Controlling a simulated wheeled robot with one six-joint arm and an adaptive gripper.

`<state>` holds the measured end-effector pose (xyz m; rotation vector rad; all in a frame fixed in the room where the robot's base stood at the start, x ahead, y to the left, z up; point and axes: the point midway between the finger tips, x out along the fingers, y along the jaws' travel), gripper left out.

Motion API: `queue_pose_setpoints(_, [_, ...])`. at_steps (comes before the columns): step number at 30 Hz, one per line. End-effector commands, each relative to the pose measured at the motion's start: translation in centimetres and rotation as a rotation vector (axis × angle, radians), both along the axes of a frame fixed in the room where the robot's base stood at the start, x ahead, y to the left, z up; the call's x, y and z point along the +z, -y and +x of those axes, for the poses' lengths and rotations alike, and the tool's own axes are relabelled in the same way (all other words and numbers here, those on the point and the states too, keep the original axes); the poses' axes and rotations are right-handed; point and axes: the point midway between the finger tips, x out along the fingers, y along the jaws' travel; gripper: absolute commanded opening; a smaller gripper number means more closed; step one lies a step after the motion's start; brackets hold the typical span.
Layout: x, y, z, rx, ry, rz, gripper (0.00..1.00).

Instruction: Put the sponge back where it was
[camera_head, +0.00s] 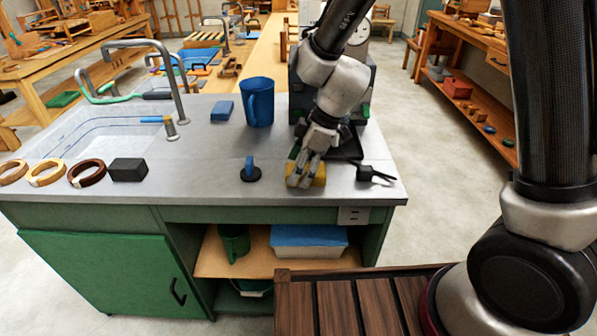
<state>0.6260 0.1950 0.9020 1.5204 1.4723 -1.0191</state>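A yellow sponge (318,176) is at the front of the grey counter, to the right of a small blue-handled tool. My gripper (304,174) points down at it from above. Its fingers overlap the sponge's left and upper parts and hide some of it. I cannot tell whether the fingers are closed on the sponge or only beside it, or whether it rests on the counter.
The blue-handled tool (250,172) stands left of the sponge, and a black tool (373,174) lies right. Behind are a blue jug (257,103) and a blue block (222,111). A dark block (128,170) and wooden rings (47,173) sit by the sink (70,142).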

Motion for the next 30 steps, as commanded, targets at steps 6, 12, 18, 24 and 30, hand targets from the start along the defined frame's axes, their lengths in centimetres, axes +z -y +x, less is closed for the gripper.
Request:
queue_pose_setpoints(6, [4.0, 1.6, -0.3, -0.001, 0.005, 0.003, 0.76])
queue_pose_setpoints(12, [6.1, 2.6, -0.4, -0.002, 0.002, 0.001, 0.76])
queue_pose_setpoints(18, [6.4, 2.7, -0.4, -0.003, 0.001, 0.001, 0.76])
queue_pose_setpoints(24, [9.9, 6.9, -0.5, -0.156, -0.007, -0.001, 0.76])
queue_pose_setpoints(30, [17.1, 18.8, -4.2, -0.636, -0.036, -0.021, 0.76])
